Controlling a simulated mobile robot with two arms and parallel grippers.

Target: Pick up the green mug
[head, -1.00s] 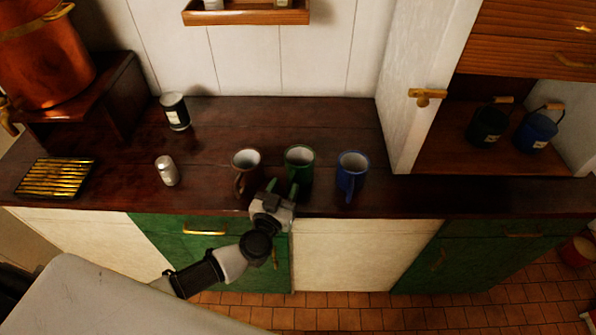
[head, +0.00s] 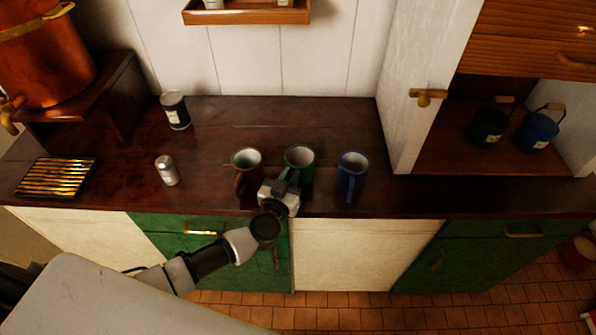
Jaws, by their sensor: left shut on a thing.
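The green mug (head: 301,158) stands upright on the dark wooden counter, between a brown mug and a blue mug. My left gripper (head: 287,183) reaches it from the front and is shut on it, low at the near side where its handle is. The gripper body hides the handle and part of the mug's lower front. The mug appears to rest on the counter. My right gripper is not in view.
The brown mug (head: 246,170) stands close on the left of my gripper, and the blue mug (head: 351,176) on the right. The counter behind the mugs is clear.

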